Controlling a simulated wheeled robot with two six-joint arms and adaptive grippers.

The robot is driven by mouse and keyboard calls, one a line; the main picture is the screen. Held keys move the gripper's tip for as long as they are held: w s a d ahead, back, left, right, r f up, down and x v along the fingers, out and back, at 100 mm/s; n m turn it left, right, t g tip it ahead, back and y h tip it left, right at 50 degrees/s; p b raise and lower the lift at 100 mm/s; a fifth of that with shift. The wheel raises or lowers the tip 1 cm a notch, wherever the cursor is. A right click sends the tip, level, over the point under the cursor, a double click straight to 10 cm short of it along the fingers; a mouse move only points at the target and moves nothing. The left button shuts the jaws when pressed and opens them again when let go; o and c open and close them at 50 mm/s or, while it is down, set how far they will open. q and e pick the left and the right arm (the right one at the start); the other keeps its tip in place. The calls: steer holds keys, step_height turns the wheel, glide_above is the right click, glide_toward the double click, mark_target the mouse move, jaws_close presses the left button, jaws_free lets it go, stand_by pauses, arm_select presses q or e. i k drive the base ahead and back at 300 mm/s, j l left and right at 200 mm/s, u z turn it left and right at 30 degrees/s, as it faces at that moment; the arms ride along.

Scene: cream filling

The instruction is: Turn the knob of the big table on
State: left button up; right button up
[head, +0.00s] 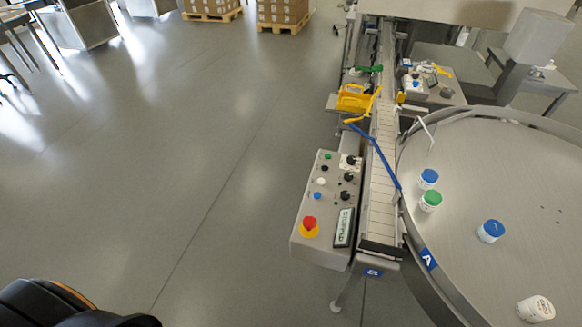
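The big round metal table (480,165) fills the right side of the head view, with a raised rim and a blue label "A" on its edge. A grey control box (318,248) stands left of it, beside the conveyor. Black knobs run down the box's right side: a top knob (351,160), a middle knob (348,177) and a lower knob (345,196). I cannot tell which belongs to the big table, nor read their settings. Dark parts of my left arm show at the bottom left. Neither gripper is visible.
A red emergency stop (309,223) and a small display (343,228) sit on the box's near end. White jars with blue or green lids, including a green-lidded jar (431,200), stand on the table. A narrow conveyor (383,195) runs between. The floor at left is clear.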

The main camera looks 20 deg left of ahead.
mark_target(348, 176)
steer(key=k+l+u, duration=0.1)
steer(key=l+u, duration=0.25)
steer(key=k+l+u, duration=0.1)
steer(key=u, duration=0.25)
steer(key=k+l+u, duration=0.15)
steer(key=u, duration=0.2)
steer(key=k+l, duration=0.25)
